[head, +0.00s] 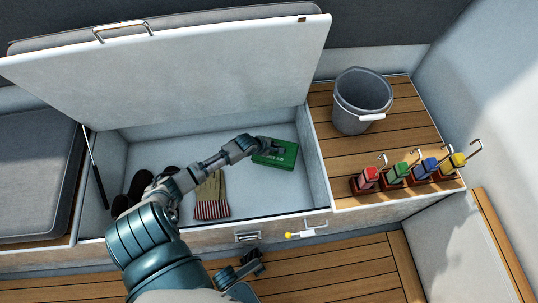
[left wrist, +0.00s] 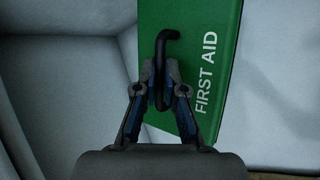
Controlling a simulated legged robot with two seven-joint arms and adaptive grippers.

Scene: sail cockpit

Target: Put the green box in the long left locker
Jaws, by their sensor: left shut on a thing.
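The green box (head: 275,153) is inside the open long locker (head: 321,180), toward its right end. In the left wrist view the green box (left wrist: 205,75) shows white "FIRST AID" lettering and a black handle (left wrist: 160,60). My left gripper (head: 247,142) reaches down into the locker at the box's left side. In the left wrist view my left gripper (left wrist: 158,75) is shut on the handle, one finger on each side of it. Whether the box's underside touches the locker floor is hard to tell. Part of a second gripper (head: 252,262), likely my right one, shows low in front of the locker.
The locker lid (head: 180,75) stands raised. Dark boots (head: 138,186) and striped-cuff gloves (head: 211,197) lie in the locker's left part. A grey bucket (head: 361,100) and colored-handled items (head: 398,173) stand on the right wooden seat. A yellow-tipped latch (head: 304,234) is on the front.

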